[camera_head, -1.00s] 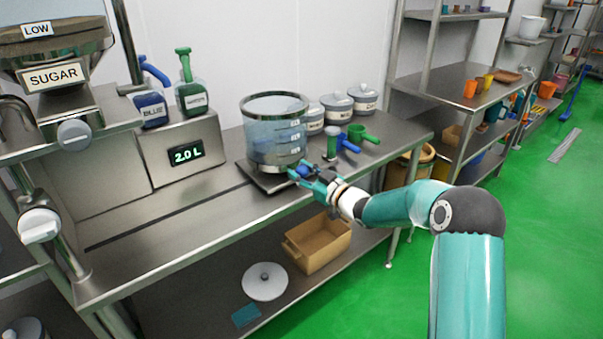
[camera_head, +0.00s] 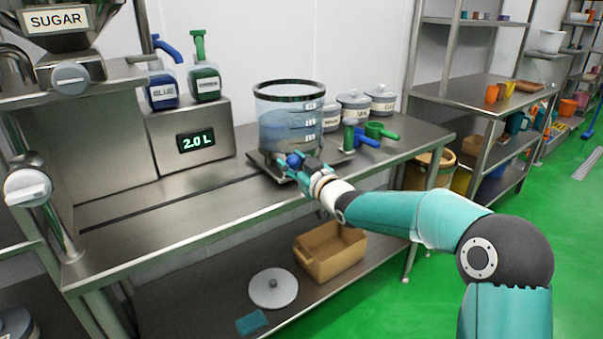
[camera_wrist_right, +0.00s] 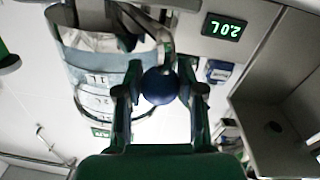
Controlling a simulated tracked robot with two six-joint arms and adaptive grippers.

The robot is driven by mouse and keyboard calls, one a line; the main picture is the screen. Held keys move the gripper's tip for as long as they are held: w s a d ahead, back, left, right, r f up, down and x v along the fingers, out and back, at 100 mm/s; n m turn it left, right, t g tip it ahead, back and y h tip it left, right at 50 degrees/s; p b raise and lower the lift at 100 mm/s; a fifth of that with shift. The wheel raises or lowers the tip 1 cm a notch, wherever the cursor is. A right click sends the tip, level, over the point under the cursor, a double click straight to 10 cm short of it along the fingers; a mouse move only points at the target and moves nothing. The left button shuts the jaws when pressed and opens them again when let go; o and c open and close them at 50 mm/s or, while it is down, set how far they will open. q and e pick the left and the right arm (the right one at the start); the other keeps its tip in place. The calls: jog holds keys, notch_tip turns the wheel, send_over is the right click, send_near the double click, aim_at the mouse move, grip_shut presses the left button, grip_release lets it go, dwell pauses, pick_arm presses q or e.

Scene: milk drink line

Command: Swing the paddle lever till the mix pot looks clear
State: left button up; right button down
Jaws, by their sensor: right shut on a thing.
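The mix pot (camera_head: 290,122) is a clear vessel with a dark rim, standing on a dark base plate on the steel bench. Its contents look bluish and cloudy, with white level labels on its side. The paddle lever's blue ball knob (camera_head: 294,160) is at the pot's lower front. My right gripper (camera_head: 288,165) is shut on this knob. In the right wrist view the knob (camera_wrist_right: 159,86) sits between the two fingers, with the pot (camera_wrist_right: 98,70) just behind to the left. The paddle inside the pot is hard to make out. My left gripper is not in view.
A display (camera_head: 196,140) behind the bench reads 2.0 L. Lidded tins (camera_head: 354,106) and green and blue scoops (camera_head: 368,137) are right of the pot.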

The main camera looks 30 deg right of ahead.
jog(key=shift+w+a, duration=0.2)
jog(key=shift+a, duration=0.35)
jog(key=c, duration=0.7)
grip_release()
jog(key=shift+s, duration=0.1)
jog(key=shift+s+d, duration=0.1)
jog(key=shift+s, duration=0.15)
jog(key=s, duration=0.7)
jog(key=s+d, duration=0.1)
jog(key=s, duration=0.3)
jog(key=shift+s+d, duration=0.1)
jog(key=shift+f, duration=0.1)
